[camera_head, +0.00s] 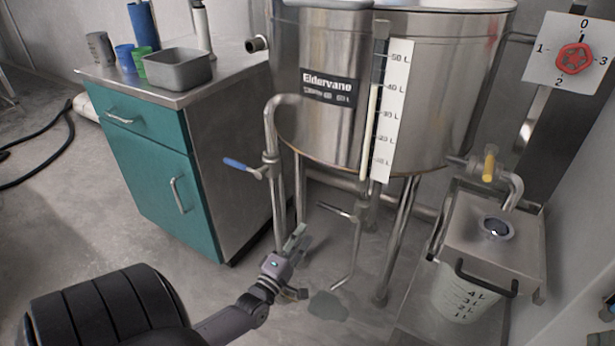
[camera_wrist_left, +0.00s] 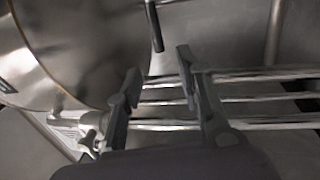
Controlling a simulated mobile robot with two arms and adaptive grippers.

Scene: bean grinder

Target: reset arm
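My left gripper (camera_head: 300,265) is low in the middle of the head view, in front of the legs of the steel tank (camera_head: 440,100). Its two fingers are spread apart with nothing between them. They also show apart in the left wrist view (camera_wrist_left: 159,72), with metal tubes and the tank's rounded underside (camera_wrist_left: 85,45) beyond.
A teal cabinet (camera_head: 150,165) stands at left with a metal tray (camera_head: 178,68) and cups on top. A pipe with a blue-handled valve (camera_head: 243,167) is near my left arm. A lidded bucket (camera_head: 465,295) stands at right. A red dial (camera_head: 574,58) is on the wall.

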